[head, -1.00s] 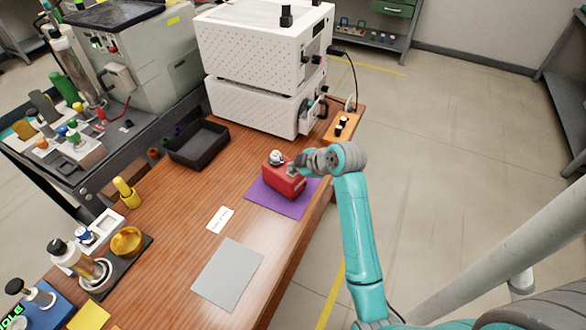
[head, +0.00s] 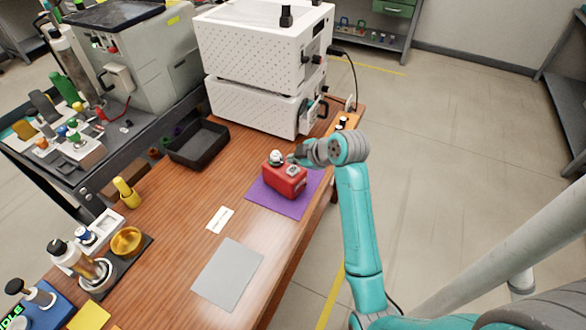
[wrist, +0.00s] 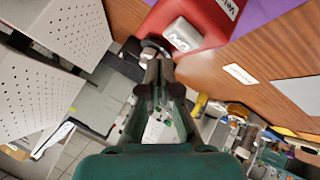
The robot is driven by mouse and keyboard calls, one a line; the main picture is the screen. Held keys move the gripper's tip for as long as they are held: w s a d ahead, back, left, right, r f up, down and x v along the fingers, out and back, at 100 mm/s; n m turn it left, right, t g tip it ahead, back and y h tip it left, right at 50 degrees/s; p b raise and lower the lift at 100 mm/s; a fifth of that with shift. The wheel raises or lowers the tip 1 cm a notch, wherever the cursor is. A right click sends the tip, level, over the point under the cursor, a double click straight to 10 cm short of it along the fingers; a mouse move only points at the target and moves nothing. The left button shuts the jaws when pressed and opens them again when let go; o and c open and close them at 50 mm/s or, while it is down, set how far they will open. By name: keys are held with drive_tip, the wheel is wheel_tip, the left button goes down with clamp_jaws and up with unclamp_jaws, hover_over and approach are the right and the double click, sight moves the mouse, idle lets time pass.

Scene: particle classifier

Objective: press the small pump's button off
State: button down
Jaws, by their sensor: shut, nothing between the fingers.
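The small red pump (head: 284,184) sits on a purple mat (head: 262,199) near the right edge of the wooden bench. It has a pale round knob (head: 276,157) on top and a small grey button (head: 293,170) beside it. In the wrist view the red pump (wrist: 212,22) is at the top, with the pale button block (wrist: 182,34) on it. My gripper (head: 294,158) is just above and behind the pump's top. Its fingertips (wrist: 160,72) are together and empty, and they appear apart from the button. I cannot tell whether the button is on or off.
Two stacked white perforated units (head: 255,105) stand behind the pump. A black tray (head: 198,143) is to the left. A grey sheet (head: 228,273) and a white label card (head: 220,220) lie in front. The bench around the mat is mostly clear.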

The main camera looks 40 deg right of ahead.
sight(294, 170)
drive_tip(key=shift+r, duration=2.1)
